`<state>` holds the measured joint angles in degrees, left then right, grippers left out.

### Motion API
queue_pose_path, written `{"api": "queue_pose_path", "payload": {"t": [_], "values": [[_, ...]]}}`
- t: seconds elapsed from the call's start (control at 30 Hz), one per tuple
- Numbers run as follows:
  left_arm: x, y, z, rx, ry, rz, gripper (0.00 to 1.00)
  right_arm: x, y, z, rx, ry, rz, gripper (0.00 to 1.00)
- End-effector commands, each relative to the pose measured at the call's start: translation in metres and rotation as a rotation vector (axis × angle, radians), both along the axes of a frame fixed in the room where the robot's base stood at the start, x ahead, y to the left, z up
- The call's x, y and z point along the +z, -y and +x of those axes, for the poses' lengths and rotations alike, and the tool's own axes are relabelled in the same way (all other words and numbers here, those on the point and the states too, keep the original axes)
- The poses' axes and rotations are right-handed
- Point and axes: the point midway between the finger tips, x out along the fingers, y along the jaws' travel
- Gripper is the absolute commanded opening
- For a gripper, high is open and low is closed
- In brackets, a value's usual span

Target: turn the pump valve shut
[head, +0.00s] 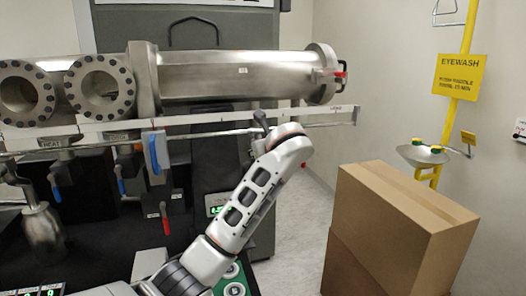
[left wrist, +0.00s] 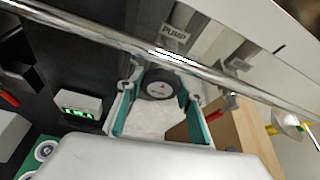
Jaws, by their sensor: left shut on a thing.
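The pump valve shows in the left wrist view as a dark round knob (left wrist: 158,86) below a PUMP label (left wrist: 174,35) and a metal rail. My left gripper (left wrist: 160,99) has its two teal-padded fingers on either side of this knob and is shut on it. In the head view my left arm reaches up to the rail right of centre, and its wrist hides the fingers and most of the valve. How far the valve is turned cannot be told. My right gripper is in neither view.
A steel chamber (head: 235,74) lies above the rail (head: 200,133). Other valves with a blue handle (head: 154,155) and a red handle (head: 165,218) hang to the left. A cardboard box (head: 395,225) and an eyewash basin (head: 423,156) stand right. Floor between shows free room.

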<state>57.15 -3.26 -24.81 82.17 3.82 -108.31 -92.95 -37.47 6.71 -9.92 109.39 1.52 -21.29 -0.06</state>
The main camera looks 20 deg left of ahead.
Motion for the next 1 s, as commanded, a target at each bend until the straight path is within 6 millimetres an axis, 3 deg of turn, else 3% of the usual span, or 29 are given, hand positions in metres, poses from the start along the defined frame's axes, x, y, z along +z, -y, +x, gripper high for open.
{"api": "queue_pose_path", "payload": {"t": [0.27,0.3,0.37,0.77,1.0], "values": [[0.002,-0.001,0.0,0.002,0.002,0.003,0.15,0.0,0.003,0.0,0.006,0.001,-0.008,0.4],[0.002,-0.001,0.0,0.002,0.002,0.003,0.41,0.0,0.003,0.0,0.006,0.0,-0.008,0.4],[0.002,-0.001,0.0,0.002,0.001,0.003,0.54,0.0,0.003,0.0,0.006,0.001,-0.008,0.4],[0.002,0.002,-0.003,-0.001,0.001,0.0,0.54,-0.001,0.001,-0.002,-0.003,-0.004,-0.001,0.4],[0.015,0.02,-0.032,-0.005,0.002,-0.003,0.54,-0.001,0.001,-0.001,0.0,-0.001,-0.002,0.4]]}}
